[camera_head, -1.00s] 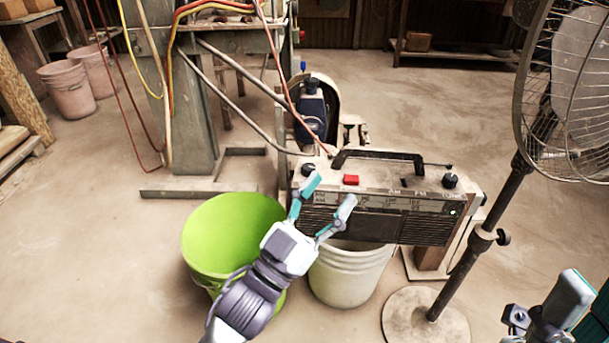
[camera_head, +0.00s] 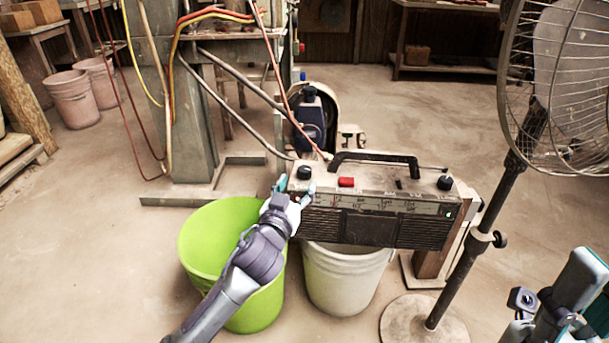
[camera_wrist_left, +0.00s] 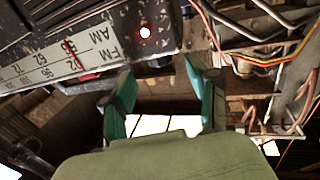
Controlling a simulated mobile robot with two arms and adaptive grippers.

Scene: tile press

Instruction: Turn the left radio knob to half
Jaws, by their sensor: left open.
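The radio (camera_head: 370,200) is a worn box with a black handle and a dial strip on its front. Its left knob (camera_head: 304,173) is black and stands on the top at the left end. My left gripper (camera_head: 292,190) is open at that left front corner, its teal fingers close to the knob. I cannot tell whether they touch it. My right gripper (camera_head: 560,305) is partly in view at the lower right.
A green bucket (camera_head: 205,240) and a white bucket (camera_head: 340,285) stand below the radio. A stand fan (camera_head: 520,150) is close on the right. A red button (camera_head: 347,182) and a right knob (camera_head: 445,183) are also on the radio's top. Cables hang behind.

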